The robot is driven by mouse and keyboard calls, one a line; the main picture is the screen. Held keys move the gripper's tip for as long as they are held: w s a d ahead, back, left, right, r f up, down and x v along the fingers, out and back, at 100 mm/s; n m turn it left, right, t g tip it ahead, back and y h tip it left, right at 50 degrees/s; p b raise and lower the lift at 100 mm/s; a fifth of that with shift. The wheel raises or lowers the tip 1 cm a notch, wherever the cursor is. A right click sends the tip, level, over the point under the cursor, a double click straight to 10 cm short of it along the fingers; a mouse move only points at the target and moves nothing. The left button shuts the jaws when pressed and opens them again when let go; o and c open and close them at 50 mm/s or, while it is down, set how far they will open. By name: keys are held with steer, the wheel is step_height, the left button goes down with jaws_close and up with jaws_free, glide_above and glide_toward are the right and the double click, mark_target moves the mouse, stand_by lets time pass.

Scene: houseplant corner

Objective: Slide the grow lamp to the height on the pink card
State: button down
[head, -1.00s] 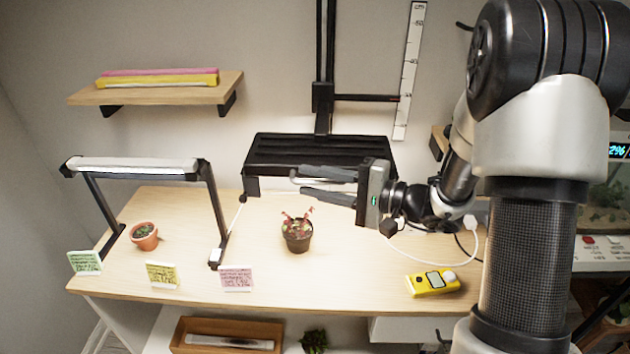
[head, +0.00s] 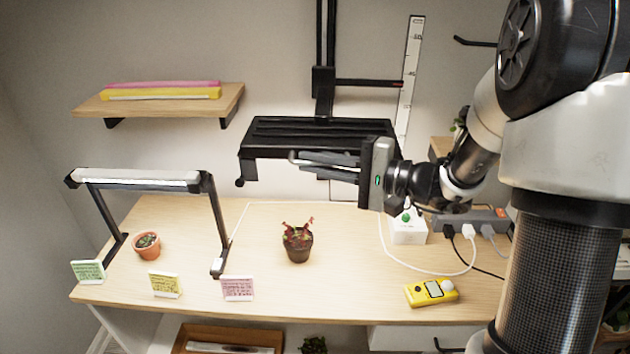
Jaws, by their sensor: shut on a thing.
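The black grow lamp (head: 318,135) hangs from a carriage on a dark vertical rail at the back wall, above the table. Its pointer arm (head: 365,83) reaches right to the white ruler (head: 411,75), meeting it in the upper half; the marks are too small to read. My gripper (head: 325,164) comes from the right and is shut on the lamp's pale front handle (head: 298,157), part of which shows past the fingers. The pink card (head: 237,288) stands at the table's front edge; its writing is too small to read.
A potted red plant (head: 297,243) stands under the lamp. A second lamp (head: 140,180) arches over a small terracotta pot (head: 146,246) at left. Yellow (head: 165,284) and green (head: 88,271) cards, a yellow meter (head: 431,292), a white box (head: 408,228) and cables occupy the table.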

step_height(320, 180, up, 2)
steer(key=shift+r, duration=0.1)
steer(key=c, duration=1.8)
jaws_free()
steer(key=shift+c, duration=0.2)
steer(key=shift+d, duration=0.1)
steer(key=b+v, duration=0.1)
steer(key=v, duration=1.6)
steer(key=shift+b, duration=0.35)
steer(key=shift+s+r, duration=0.1)
